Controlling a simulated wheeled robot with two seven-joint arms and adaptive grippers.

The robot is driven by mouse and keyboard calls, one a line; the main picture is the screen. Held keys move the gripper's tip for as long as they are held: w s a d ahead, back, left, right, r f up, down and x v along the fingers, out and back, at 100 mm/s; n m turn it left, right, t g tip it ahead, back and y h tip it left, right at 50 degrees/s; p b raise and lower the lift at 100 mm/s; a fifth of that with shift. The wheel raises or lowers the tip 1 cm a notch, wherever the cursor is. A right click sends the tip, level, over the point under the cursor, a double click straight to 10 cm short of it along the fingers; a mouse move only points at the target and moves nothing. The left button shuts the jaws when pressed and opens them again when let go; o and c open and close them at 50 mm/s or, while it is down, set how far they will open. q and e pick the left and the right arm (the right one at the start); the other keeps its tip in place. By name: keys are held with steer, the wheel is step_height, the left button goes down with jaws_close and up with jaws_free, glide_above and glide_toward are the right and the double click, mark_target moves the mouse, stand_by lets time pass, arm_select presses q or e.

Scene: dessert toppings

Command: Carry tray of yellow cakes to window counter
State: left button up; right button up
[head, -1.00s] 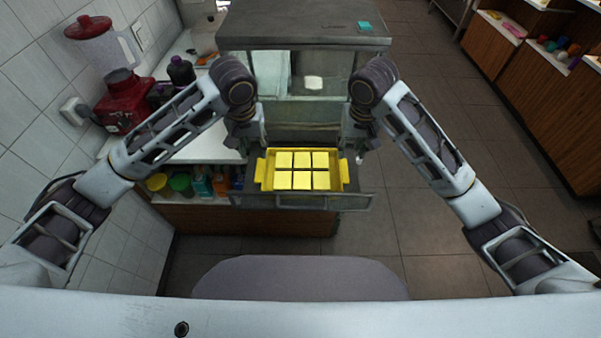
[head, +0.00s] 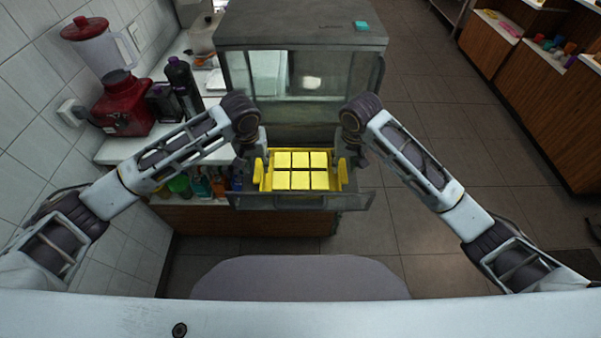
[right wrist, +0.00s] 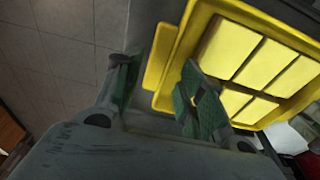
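The yellow tray (head: 300,188) holds several square yellow cakes (head: 301,160) in rows and sits in the pulled-out drawer of the display case. My left gripper (head: 255,165) is low at the tray's left handle; its fingers are too small and partly hidden to tell open from shut. My right gripper (head: 346,162) is at the right handle. In the right wrist view my right gripper (right wrist: 160,82) has its two fingers apart, with the tray handle (right wrist: 158,55) in line with the gap between them. I cannot tell whether the fingers touch it.
The glass display case (head: 300,40) stands behind the tray. A white counter (head: 120,150) with a red blender (head: 122,105) and dark bottles is at the left. Open tiled floor (head: 440,150) lies to the right, with wooden counters (head: 535,85) at the far right.

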mark_target(259, 169)
arm_select(q)
steer(key=shift+w+f, duration=0.2)
steer(key=shift+f, duration=1.05)
steer(key=shift+w+f, duration=0.15)
steer(key=shift+f, duration=1.1)
arm_select(e)
steer(key=shift+w+f, duration=0.2)
steer(key=shift+f, duration=1.05)
steer(key=shift+w+f, duration=0.2)
steer(key=shift+f, duration=1)
arm_select(q)
jaws_close()
arm_select(e)
jaws_close()
arm_select(q)
steer(key=shift+r, duration=0.1)
